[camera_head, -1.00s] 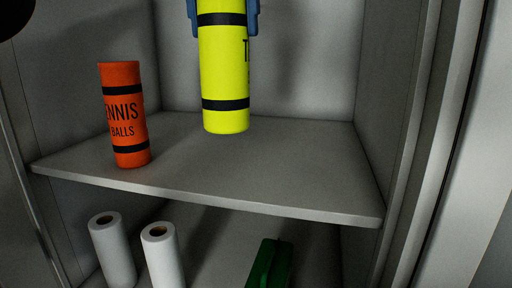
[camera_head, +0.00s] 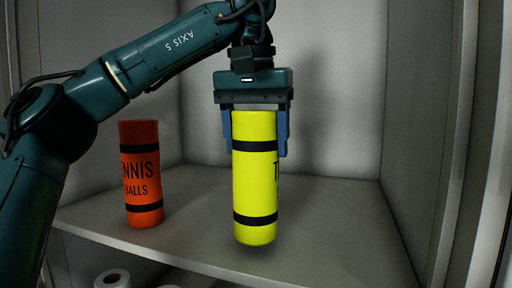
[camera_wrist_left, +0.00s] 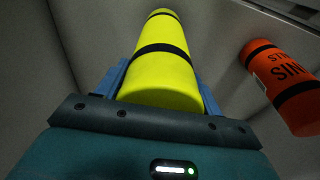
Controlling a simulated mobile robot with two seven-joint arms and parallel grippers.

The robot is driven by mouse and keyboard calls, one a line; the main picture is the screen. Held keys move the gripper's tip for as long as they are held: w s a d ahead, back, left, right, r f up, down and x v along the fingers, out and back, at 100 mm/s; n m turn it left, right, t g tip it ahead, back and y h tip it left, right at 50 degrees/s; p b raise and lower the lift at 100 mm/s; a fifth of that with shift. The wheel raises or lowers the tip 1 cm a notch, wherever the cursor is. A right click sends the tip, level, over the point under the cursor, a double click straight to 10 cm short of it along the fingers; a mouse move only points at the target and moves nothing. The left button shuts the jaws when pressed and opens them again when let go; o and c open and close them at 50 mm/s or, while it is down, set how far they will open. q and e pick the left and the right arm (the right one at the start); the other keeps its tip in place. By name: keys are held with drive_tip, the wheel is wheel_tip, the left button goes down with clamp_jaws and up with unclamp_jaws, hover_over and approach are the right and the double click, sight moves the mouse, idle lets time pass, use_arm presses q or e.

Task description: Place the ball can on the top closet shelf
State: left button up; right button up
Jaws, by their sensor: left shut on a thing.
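A yellow ball can (camera_head: 255,195) with black bands hangs upright in my left gripper (camera_head: 255,135), whose blue fingers hold its upper part from both sides. It also shows in the left wrist view (camera_wrist_left: 163,65), between the fingers. The can is over the closet shelf (camera_head: 200,205); whether its base touches the shelf or hovers slightly above is hard to tell. An orange tennis ball can (camera_head: 140,180) stands upright on the same shelf, to the left; it also shows in the left wrist view (camera_wrist_left: 280,80). My right gripper is not in view.
Closet walls close in at the right (camera_head: 415,120) and the back (camera_head: 335,90). The shelf right of the yellow can is clear. A white roll (camera_head: 112,279) shows on the level below.

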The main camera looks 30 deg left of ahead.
use_arm(q)
drive_tip(key=shift+f, duration=0.85)
drive_tip(key=shift+f, duration=0.15)
drive_tip(key=o, duration=1.4)
drive_tip(key=shift+o, duration=0.2)
drive_tip(key=r, duration=0.4)
drive_tip(key=s+r, duration=0.1)
drive_tip(key=r, duration=0.7)
drive_tip(key=shift+s+d+r, duration=0.1)
drive_tip(key=shift+s+d, duration=0.1)
drive_tip(key=shift+s, duration=0.15)
